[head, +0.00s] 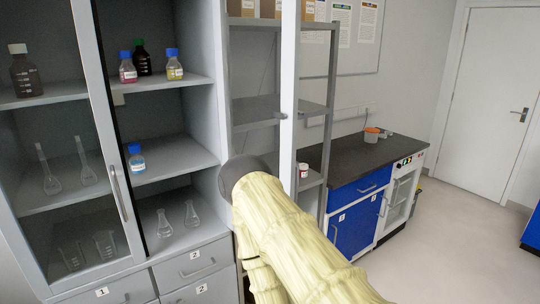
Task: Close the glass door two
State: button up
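A grey cabinet (218,85) stands at the left with a glass front. Its left glass door (60,135) covers the left part of the shelves and has a vertical handle (118,193). The right glass door (289,65) stands open, swung out toward me and seen at a steep angle, with a white frame edge and a small handle (286,116). The right shelves are uncovered. My cream arm crosses in front of the open door's lower part and hides it. The arm's dark rounded end overlaps the cabinet's right side; contact cannot be told. No gripper fingers show.
Blue-capped bottles (174,65) and flasks (191,214) stand on the shelves. Drawers (191,265) sit below. A dark-topped bench (368,150) with blue fronts stands to the right. Open floor (450,225) lies before a white room door (503,105).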

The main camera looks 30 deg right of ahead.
aim_at(258, 42)
jog(key=z, duration=2.2)
jog(key=i, duration=2.75)
jog(key=u, duration=3.4)
